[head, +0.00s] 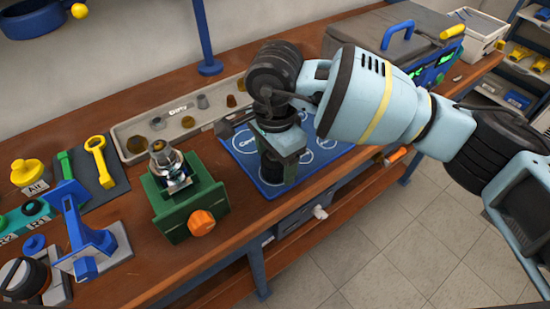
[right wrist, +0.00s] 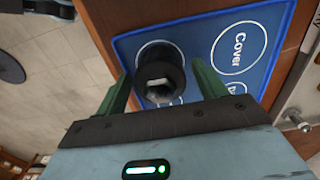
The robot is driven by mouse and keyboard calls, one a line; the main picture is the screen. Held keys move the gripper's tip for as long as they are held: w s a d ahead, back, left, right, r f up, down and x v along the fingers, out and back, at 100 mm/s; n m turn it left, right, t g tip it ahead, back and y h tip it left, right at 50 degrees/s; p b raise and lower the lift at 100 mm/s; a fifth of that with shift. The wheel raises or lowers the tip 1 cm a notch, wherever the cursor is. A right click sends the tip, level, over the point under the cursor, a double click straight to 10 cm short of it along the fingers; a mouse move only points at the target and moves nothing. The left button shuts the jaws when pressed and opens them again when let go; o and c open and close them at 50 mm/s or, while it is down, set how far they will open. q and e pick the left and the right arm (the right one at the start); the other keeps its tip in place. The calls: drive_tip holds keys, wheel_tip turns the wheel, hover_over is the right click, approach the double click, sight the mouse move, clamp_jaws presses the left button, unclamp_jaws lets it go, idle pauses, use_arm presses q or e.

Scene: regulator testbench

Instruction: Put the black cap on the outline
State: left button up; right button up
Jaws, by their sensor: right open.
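The black cap (right wrist: 174,76), a dark ring-shaped piece with a pale hollow centre, stands on the blue mat (right wrist: 138,43) in the right wrist view. White outline marks show around its base; it covers most of that outline, so exact centring cannot be told. My right gripper (head: 282,172) points down over the mat. Its green fingers are open, one on each side of the cap, with gaps visible in the right wrist view. In the head view the cap (head: 273,170) is mostly hidden by the gripper. My left gripper is not in view.
A "Cover" outline (right wrist: 239,47) lies beside the cap. A grey parts tray (head: 132,131) stands behind the mat. A green vise (head: 183,211) with an orange knob holds a metal and glass part, left of the mat. The bench's front edge is close to the mat.

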wheel_tip(320, 180, up, 10)
drive_tip(key=shift+r+b, duration=0.2)
drive_tip(key=shift+b, duration=0.1)
drive_tip(key=shift+r, duration=0.6)
